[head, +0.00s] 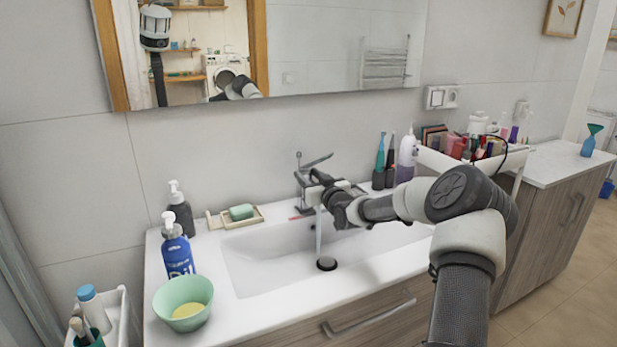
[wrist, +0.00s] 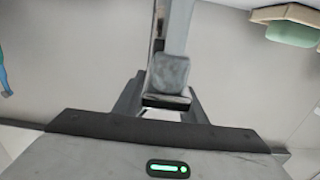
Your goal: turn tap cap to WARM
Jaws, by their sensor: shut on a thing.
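My gripper (head: 319,179) reaches in from the right and is at the tap's upper part. In the wrist view, my gripper (wrist: 166,104) is shut on a grey block-like part, the tap cap (wrist: 168,75). The head view shows the cap mostly hidden by my gripper. No WARM marking is readable.
A soap dish with green soap (head: 241,212), pump bottles (head: 177,250) and a green bowl (head: 184,302) are left of the tap. Toothbrushes (head: 379,158) and a purple bottle (head: 406,160) stand close to its right. The mirror (head: 330,50) hangs above.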

